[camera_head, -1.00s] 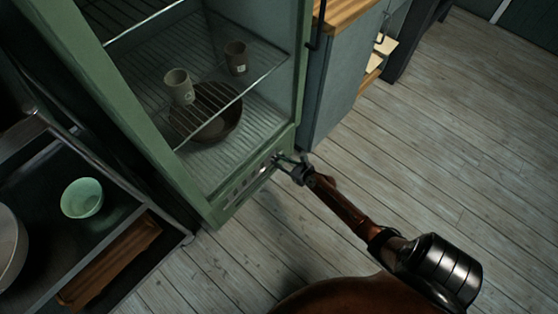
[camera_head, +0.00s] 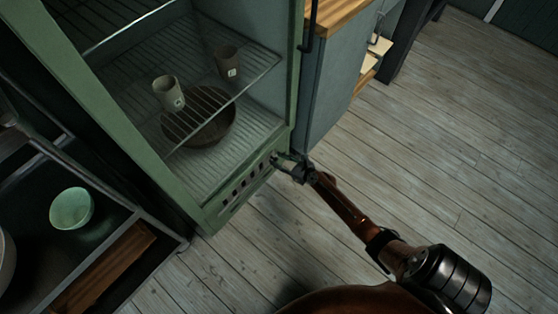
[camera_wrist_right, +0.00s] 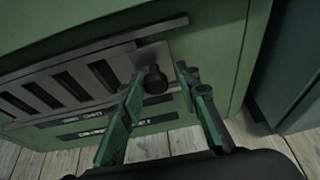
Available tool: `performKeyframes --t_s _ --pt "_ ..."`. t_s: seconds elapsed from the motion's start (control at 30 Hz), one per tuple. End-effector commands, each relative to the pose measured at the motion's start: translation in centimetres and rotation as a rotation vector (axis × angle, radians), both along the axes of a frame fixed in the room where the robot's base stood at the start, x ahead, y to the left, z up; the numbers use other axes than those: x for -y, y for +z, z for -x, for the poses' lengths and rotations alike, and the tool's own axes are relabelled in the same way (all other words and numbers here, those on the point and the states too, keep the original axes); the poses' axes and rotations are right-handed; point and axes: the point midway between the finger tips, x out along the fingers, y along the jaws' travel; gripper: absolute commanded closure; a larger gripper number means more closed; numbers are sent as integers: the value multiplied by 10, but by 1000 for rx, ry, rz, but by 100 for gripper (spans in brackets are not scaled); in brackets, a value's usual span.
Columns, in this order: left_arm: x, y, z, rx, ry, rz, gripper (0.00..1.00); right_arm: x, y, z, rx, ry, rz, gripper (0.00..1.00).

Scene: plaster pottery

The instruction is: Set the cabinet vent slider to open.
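The green cabinet (camera_head: 128,112) stands with its front open. The vent slider has a metal plate (camera_wrist_right: 153,57) and a dark round knob (camera_wrist_right: 155,80) low on its front. The plate sits at the right end of its track in the right wrist view. Dark open vent slots (camera_wrist_right: 72,86) show to its left; they also show in the head view (camera_head: 245,181). My right gripper (camera_head: 283,160) is at the knob, with its green-padded fingers (camera_wrist_right: 160,78) open on either side of it and small gaps visible. My left gripper is out of view.
Inside the cabinet are wire shelves, two cups (camera_head: 168,93) (camera_head: 228,63) and a dark bowl (camera_head: 199,117). A shelf unit with a pale green bowl (camera_head: 71,208) stands at left. A grey cabinet (camera_head: 335,85) adjoins at right. The wooden floor (camera_head: 440,150) is clear.

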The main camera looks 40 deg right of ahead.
Motion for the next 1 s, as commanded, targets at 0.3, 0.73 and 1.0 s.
performKeyframes --t_s 0.3,0.73,1.0 --pt "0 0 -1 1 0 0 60 -2 0 0 0 2 -2 62" --pt "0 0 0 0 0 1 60 4 16 44 -2 1 -5 62" --pt "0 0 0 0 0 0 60 13 36 91 -2 1 -1 62"
